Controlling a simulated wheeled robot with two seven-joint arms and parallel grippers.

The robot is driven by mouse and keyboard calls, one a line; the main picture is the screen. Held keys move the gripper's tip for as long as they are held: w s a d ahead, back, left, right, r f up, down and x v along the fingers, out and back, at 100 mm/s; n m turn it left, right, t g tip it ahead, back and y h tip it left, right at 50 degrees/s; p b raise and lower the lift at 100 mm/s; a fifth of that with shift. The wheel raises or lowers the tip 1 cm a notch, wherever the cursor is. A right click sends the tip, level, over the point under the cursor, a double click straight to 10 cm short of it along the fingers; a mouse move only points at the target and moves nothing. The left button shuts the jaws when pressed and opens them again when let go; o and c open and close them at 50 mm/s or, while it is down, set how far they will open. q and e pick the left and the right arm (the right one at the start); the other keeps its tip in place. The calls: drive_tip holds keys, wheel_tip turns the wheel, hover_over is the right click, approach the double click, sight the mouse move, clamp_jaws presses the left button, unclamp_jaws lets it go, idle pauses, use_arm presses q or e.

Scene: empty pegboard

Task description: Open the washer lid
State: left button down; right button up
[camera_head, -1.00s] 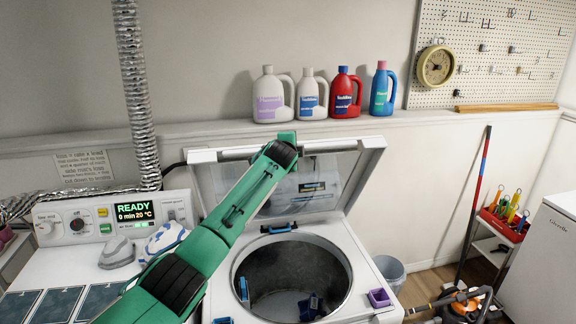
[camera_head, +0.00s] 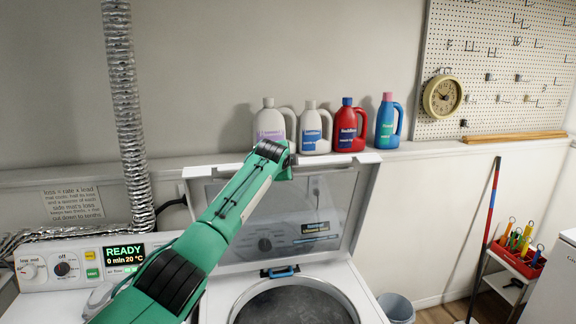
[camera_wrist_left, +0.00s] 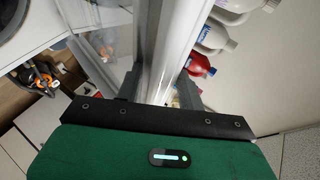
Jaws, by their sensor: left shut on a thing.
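The washer lid (camera_head: 352,163) has a pale frame and a glass panel. In the head view it stands raised, steeply tilted, at the back of the white washer, and the round drum opening (camera_head: 291,303) is uncovered below it. My left arm reaches across to the lid's top edge, where the arm hides the fingers. In the left wrist view my left gripper (camera_wrist_left: 158,92) is shut on the lid's edge (camera_wrist_left: 180,45), with one finger on each side. A blue-and-black latch (camera_head: 279,272) sits at the rim of the opening. My right gripper is not in view.
Several detergent bottles (camera_head: 349,128) stand on the ledge just behind the lid. A silver duct (camera_head: 131,110) and a control panel with a READY display (camera_head: 125,254) are at left. A bin (camera_head: 397,308) and a tool caddy (camera_head: 518,258) are at right.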

use_arm(q)
drive_tip(key=c, duration=1.1)
unclamp_jaws()
drive_tip(key=shift+a+f, duration=0.15)
drive_tip(key=shift+f, duration=0.1)
drive_tip(key=shift+o, duration=0.2)
drive_tip(key=shift+w, duration=0.25)
drive_tip(key=shift+s+r, duration=0.15)
drive_tip(key=shift+s, duration=0.2)
drive_tip(key=b+v, duration=0.7)
drive_tip(key=v, duration=0.6)
drive_tip(key=shift+b, duration=0.3)
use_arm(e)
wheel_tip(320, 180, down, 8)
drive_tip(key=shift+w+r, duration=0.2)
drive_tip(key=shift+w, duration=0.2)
use_arm(q)
drive_tip(key=shift+w, duration=0.1)
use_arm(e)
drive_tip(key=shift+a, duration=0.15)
